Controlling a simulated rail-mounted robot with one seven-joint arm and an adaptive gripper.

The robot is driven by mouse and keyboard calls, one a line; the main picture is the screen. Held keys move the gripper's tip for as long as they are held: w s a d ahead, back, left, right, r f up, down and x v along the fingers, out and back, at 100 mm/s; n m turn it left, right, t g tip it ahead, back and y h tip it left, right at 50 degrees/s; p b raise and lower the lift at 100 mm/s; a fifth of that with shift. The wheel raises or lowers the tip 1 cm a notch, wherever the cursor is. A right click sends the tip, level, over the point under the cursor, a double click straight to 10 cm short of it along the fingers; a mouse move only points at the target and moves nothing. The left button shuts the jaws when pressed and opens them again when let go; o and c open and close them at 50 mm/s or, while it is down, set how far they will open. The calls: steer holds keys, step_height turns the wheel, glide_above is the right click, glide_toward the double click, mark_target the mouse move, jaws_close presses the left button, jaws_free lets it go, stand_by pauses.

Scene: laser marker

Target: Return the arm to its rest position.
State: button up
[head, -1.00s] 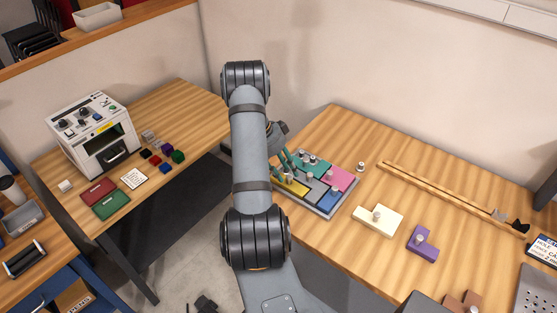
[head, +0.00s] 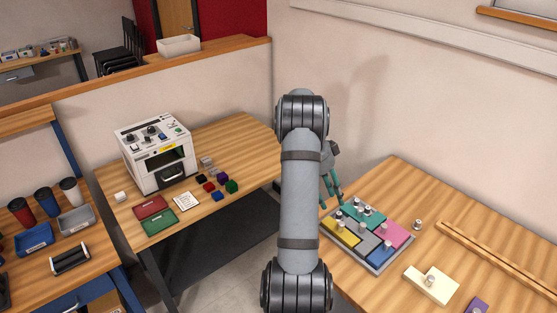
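My arm (head: 300,205) rises through the middle of the head view. My gripper (head: 333,200) hangs behind and to the right of it, its teal fingers pointing down and partly hidden by the arm. The fingers look spread apart, with nothing seen between them. The gripper appears above the back left of a grey tray (head: 372,265) that holds yellow, teal, pink, grey and blue knobbed pieces.
A cream knobbed piece (head: 431,284), a purple piece (head: 477,305) and a wooden rail (head: 497,258) lie on the right table. The left table bears a white machine (head: 153,153) and several small coloured blocks. A wall stands behind.

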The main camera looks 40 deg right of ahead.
mark_target(341, 224)
steer(key=p+x, duration=0.4)
steer(key=x, duration=0.8)
steer(key=shift+s+a, duration=0.1)
steer(key=shift+r+b, duration=0.8)
steer(key=shift+r, duration=0.85)
